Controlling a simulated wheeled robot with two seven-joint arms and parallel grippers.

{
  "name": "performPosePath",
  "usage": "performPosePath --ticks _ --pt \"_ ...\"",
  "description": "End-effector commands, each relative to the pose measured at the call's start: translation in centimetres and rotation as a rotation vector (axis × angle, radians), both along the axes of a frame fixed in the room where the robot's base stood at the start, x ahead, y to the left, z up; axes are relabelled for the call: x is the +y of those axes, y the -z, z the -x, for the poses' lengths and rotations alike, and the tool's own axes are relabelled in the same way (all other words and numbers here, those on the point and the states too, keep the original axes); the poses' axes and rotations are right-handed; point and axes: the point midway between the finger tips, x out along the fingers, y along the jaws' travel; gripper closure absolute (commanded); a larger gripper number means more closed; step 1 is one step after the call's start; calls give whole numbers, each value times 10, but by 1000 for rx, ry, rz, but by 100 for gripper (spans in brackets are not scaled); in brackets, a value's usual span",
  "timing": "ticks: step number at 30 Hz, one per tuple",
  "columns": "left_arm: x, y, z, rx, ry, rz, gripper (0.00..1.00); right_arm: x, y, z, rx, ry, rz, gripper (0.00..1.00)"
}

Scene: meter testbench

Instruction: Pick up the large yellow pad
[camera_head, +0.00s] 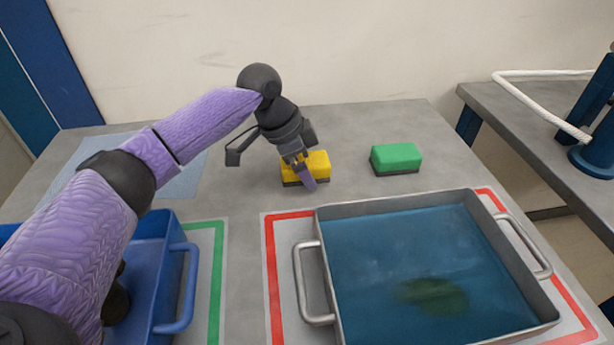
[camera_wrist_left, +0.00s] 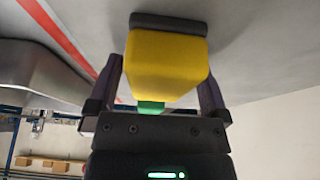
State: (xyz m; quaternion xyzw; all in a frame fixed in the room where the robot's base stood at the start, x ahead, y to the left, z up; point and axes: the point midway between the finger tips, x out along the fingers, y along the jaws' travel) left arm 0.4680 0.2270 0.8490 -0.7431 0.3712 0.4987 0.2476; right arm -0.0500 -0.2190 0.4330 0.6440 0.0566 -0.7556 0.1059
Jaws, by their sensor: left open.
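The large yellow pad (camera_head: 319,162) lies on the grey table behind the metal tray, with a dark layer on its underside. My left gripper (camera_head: 303,175) is at the pad, pointing down, with one purple finger in front of it. In the left wrist view the yellow pad (camera_wrist_left: 166,65) sits between the two open fingers (camera_wrist_left: 165,85), one on each side. The pad still rests on the table. Part of it is hidden behind the gripper in the head view. My right gripper is not in view.
A green pad (camera_head: 396,158) lies to the right of the yellow one. A metal tray (camera_head: 318,262) of blue liquid stands in front, inside a red outline. A blue bin (camera_head: 168,290) is at the lower left. A white hose (camera_head: 545,73) is at the right.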

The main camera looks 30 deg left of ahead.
Motion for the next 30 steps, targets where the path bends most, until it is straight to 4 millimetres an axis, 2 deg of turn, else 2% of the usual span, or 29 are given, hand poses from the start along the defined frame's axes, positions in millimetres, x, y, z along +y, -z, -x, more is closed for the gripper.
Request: performPosePath --ticks 5,17,24,26,30 --pt "0 0 -1 -2 -1 0 0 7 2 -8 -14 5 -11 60" --pt "0 0 0 -2 -1 0 83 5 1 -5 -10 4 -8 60" --pt "0 -5 -1 -4 0 0 85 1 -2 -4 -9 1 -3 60" --pt "0 -17 -1 -7 -1 1 85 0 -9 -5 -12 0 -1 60" --pt "-1 -60 -1 -11 0 0 85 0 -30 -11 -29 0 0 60"
